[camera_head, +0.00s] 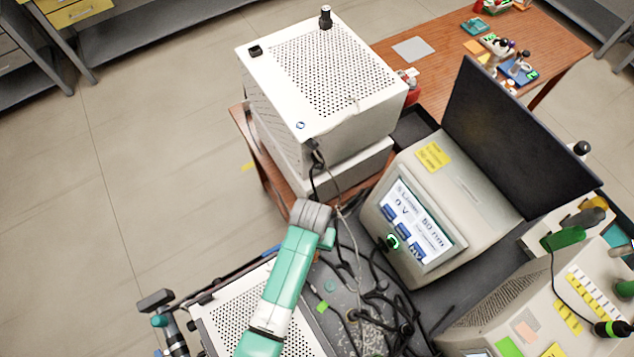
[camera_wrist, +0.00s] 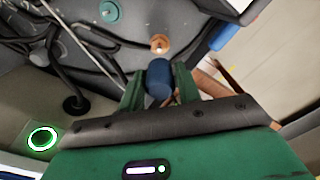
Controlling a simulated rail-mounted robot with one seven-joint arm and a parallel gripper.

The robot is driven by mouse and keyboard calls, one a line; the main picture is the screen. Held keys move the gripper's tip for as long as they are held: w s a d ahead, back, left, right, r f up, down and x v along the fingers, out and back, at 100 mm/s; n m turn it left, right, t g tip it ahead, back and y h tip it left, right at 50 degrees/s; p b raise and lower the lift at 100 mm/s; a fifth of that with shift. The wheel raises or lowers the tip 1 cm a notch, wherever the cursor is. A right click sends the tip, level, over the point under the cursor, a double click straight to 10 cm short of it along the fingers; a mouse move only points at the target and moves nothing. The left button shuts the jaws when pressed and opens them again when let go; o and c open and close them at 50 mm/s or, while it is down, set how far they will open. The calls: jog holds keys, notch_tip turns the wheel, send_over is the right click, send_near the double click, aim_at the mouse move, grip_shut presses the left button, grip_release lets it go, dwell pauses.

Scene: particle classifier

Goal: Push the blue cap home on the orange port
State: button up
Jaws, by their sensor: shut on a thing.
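In the wrist view, my gripper (camera_wrist: 160,88) has its two green fingers closed on the sides of the blue cap (camera_wrist: 159,76). The orange port (camera_wrist: 160,43) shows just beyond the cap, on a grey surface. The cap appears apart from the port, with a small gap between them in the picture; the depth between them is hard to tell. In the head view my green and grey arm reaches up between the white boxes, and the cap, the port and my fingertips are hidden there.
A teal round fitting (camera_wrist: 109,11) sits on the same grey surface, left of the port. Black cables (camera_head: 375,305) run close by. A glowing green ring button (camera_wrist: 42,139) is at lower left. A perforated white box (camera_head: 322,85) and a display unit (camera_head: 425,215) flank my arm.

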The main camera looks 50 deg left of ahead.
jog(key=shift+r+p, duration=0.1)
jog(key=shift+p, duration=0.2)
notch_tip(320, 180, down, 6)
jog(key=b, duration=0.4)
jog(key=shift+w, duration=0.1)
jog(key=shift+p, duration=0.65)
dwell(1.1)
jog(key=shift+f+b, duration=1.3)
jog(key=shift+f, duration=0.55)
jog(key=o, duration=1.1)
jog(key=shift+r, duration=0.1)
jog(key=shift+c, duration=0.2)
jog(key=shift+r, duration=0.1)
